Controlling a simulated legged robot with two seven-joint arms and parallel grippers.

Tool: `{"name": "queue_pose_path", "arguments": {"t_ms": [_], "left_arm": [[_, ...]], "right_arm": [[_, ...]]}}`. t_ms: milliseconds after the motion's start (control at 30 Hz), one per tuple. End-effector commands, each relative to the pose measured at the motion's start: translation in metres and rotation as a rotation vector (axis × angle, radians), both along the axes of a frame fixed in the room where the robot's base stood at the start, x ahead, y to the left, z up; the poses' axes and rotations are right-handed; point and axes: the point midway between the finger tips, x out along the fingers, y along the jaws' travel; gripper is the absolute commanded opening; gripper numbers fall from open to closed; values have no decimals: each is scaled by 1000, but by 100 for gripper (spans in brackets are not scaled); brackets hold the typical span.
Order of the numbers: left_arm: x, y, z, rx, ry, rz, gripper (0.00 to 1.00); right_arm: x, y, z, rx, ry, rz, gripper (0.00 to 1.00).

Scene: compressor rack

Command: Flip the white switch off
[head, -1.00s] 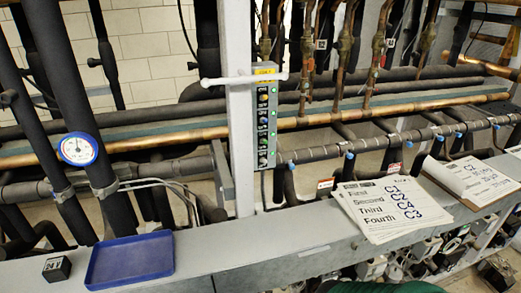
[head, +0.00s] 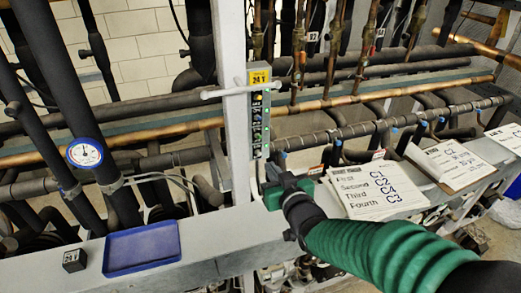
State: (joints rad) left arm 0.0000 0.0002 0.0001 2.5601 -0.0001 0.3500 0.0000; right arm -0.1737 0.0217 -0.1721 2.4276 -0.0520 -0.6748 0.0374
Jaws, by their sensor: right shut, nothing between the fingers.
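A narrow grey switch panel (head: 258,124) is fixed to the right side of the white upright post. It carries a yellow 24 V label (head: 259,78) on top and a column of small switches with green lights. The switches are too small for me to tell which one is white. My right gripper (head: 270,178) is just below the panel's lower end, in front of the pipes and close to the post. It is shut and empty. Its fingertips are small and partly hidden by its own body. My left gripper is not in view.
The white post (head: 238,150) has a white crossbar (head: 224,93) near the panel top. Papers (head: 372,188) and a clipboard (head: 447,161) lie on the grey beam. A blue tray (head: 142,247) and black block (head: 74,260) sit at left. Pipes run behind.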

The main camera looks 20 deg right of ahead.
Motion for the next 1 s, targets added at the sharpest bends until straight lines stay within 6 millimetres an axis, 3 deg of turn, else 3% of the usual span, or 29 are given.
{"name": "queue_pose_path", "arguments": {"t_ms": [433,800,1000], "left_arm": [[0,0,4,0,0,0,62],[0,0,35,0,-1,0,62],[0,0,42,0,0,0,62]], "right_arm": [[9,-2,4,1,-17,0,0],[76,1,-7,-1,-14,0,0],[98,2,-13,0,-17,1,0]]}}
